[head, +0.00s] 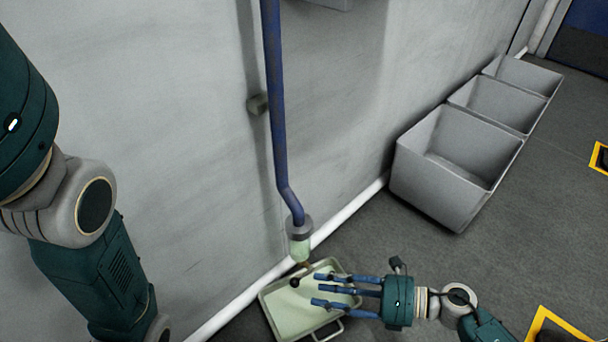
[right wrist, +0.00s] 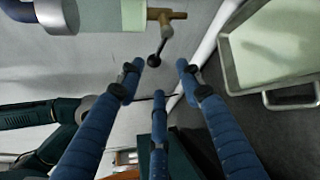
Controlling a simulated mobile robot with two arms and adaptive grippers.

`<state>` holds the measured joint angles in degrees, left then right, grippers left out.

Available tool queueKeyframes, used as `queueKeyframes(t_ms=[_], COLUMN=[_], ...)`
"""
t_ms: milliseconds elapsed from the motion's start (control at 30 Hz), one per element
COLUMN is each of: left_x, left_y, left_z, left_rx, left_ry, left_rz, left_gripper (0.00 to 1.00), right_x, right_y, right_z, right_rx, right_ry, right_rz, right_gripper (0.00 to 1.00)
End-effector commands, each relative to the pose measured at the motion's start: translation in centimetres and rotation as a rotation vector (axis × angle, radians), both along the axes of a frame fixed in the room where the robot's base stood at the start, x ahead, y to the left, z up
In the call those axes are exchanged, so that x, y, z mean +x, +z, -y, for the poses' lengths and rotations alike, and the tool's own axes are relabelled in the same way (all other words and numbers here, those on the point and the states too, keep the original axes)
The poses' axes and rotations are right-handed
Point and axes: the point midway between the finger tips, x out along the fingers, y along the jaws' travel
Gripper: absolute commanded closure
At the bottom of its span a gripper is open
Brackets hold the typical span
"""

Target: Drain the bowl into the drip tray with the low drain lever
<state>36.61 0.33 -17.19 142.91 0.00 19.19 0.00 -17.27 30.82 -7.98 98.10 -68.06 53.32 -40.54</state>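The bowl (head: 300,249) is pale green and see-through, under a grey collar at the foot of a blue pipe. It also shows in the right wrist view (right wrist: 122,14), lying sideways in the picture. A brass valve (right wrist: 166,15) sits at its end, with the drain lever (right wrist: 157,50) and its dark ball knob. The drip tray (head: 268,311) lies on the floor below, its inside pale green. My right gripper (head: 320,289) has its three blue fingers spread and empty, with the tips just short of the knob. My left gripper is outside the view; only its arm shows.
The blue pipe (head: 275,110) runs down the grey wall close to my fingers. A white skirting pipe (head: 340,218) follows the wall's foot. Several grey bins (head: 440,190) stand along the wall at right. Open floor (head: 500,250) lies right of the tray.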

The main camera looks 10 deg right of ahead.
Motion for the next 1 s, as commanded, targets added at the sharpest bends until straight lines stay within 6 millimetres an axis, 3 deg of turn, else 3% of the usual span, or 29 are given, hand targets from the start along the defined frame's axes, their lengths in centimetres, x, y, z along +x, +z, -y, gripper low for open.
queueKeyframes(t_ms=[133,500,1000], left_x=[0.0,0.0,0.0], left_y=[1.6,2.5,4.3], left_z=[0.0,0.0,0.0], left_rx=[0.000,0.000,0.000], left_ry=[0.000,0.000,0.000], left_rz=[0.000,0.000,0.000], left_gripper=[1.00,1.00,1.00], right_x=[-1.2,-0.9,-1.1], right_y=[0.9,7.5,17.0], right_z=[2.8,-1.0,-4.3], right_rx=[-0.003,0.203,0.479], right_ry=[-0.002,-0.014,-0.005], right_rz=[-0.003,-0.037,-0.101], right_gripper=[0.64,0.64,0.64])
